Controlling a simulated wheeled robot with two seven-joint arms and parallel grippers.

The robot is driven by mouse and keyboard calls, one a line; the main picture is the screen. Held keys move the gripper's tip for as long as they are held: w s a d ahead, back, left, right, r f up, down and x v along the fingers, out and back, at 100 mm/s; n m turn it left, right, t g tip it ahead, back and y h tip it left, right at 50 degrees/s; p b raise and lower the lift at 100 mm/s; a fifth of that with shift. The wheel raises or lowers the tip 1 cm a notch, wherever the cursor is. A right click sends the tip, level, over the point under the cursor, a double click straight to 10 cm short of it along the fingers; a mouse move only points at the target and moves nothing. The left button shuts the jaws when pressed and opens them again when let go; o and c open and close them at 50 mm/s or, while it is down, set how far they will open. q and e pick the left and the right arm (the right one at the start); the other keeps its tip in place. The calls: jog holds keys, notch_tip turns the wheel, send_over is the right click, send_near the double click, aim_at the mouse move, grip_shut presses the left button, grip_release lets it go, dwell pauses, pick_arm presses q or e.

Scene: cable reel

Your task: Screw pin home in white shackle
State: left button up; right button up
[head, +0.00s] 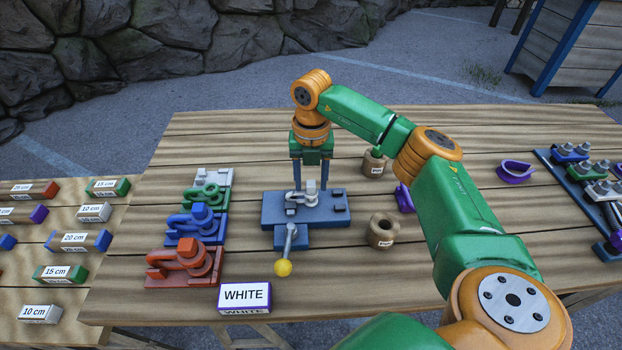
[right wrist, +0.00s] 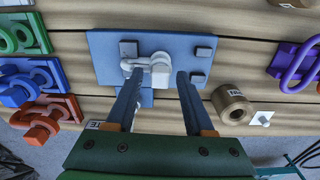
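The white shackle (head: 303,198) lies on a blue-grey fixture plate (head: 272,212) in the middle of the table; it also shows in the right wrist view (right wrist: 133,64). A pale pin head (right wrist: 161,70) stands at one end of the shackle, also visible in the head view (head: 311,187). How deep the pin sits cannot be told. My right gripper (head: 311,186) points down over the fixture. In the right wrist view its two fingers (right wrist: 158,80) are apart, one on each side of the pin head, with nothing visibly gripped. My left gripper is not in view.
A lever with a yellow knob (head: 283,268) sticks out from the fixture's front. A WHITE sign (head: 245,296) stands front left. Red (head: 184,262), blue (head: 197,222) and green (head: 206,195) shackles sit left. A brown pot (head: 382,230) stands right of the fixture.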

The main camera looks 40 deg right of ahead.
dwell(0.3)
jog(key=o, duration=0.6)
jog(key=shift+c, duration=0.2)
